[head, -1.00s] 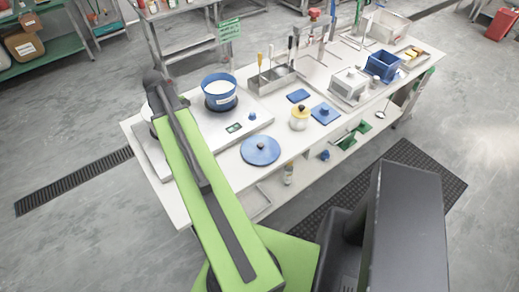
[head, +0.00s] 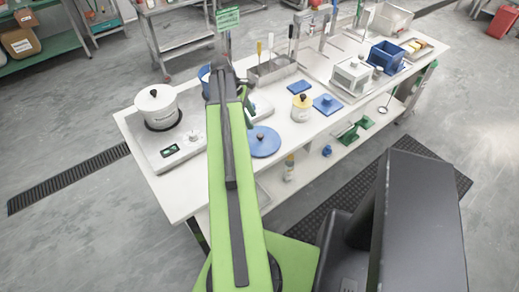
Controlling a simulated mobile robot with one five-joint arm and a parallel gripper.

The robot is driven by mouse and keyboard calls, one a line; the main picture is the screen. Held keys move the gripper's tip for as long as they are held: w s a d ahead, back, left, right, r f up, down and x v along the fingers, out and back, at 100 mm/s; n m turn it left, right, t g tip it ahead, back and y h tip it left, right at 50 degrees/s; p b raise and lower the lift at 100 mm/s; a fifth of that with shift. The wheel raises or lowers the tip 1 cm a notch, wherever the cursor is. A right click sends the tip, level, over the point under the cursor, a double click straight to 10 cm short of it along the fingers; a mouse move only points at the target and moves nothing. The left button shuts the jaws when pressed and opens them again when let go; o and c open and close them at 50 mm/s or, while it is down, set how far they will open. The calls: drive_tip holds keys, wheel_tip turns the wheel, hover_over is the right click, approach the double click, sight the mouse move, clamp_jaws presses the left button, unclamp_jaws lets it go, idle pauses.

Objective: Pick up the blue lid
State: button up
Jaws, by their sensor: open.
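The round blue lid (head: 264,143) lies flat on the white table, near its front edge, with a dark knob on top. My green arm crosses the picture just left of it and hides a little of its left side. My gripper (head: 246,84) is a small dark shape at the far end of the arm, beyond the lid and above the table. It is open and apart from the lid; its fingers are hard to make out.
A white lidded pot (head: 156,106) stands on the left scale. A blue pot (head: 205,75) is mostly hidden behind my arm. A yellow-white jar (head: 302,108) and two blue square lids, one of them knobbed (head: 327,104), are right of the round lid. A tool rack (head: 273,69) stands behind.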

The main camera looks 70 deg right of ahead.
sight(260, 135)
drive_tip(key=b+x, duration=0.2)
drive_tip(key=x, duration=0.1)
drive_tip(key=shift+f, duration=0.35)
drive_tip(key=shift+s+r, duration=0.1)
drive_tip(key=b+x, duration=0.4)
drive_tip(key=x, duration=0.1)
drive_tip(key=shift+s+a+f+b, duration=0.1)
drive_tip(key=shift+a+f+b, duration=0.1)
drive_tip(key=shift+b, duration=0.15)
drive_tip(key=shift+r, duration=0.2)
clamp_jaws()
